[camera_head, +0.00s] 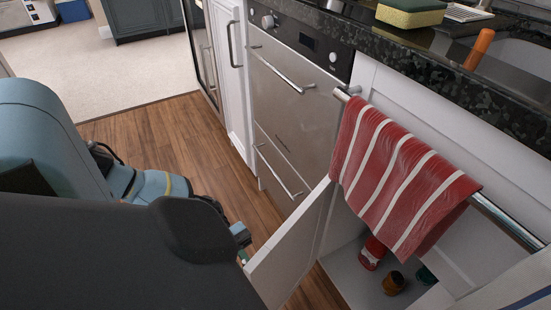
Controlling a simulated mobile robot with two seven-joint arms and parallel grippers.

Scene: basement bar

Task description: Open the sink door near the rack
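The white sink door (290,249) stands swung outward, so the cupboard (345,270) under the sink shows an opening. The rack is a metal rail (505,222) across the cupboard front, with a red and white striped towel (400,178) hanging over it. The towel covers part of the opening. My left arm comes in from the left, and the tip of my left gripper (241,242) is just left of the door's outer edge. Contact cannot be told. Dark parts of my body hide most of this gripper, and its fingers cannot be made out. My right gripper is not identifiable.
Inside the cupboard are a red item (372,253) and a brown-topped item (393,283). A dark stone counter (450,75) holds a sponge (411,11). A steel oven (290,100) is left of the door. Wooden floor (170,145) lies clear farther back.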

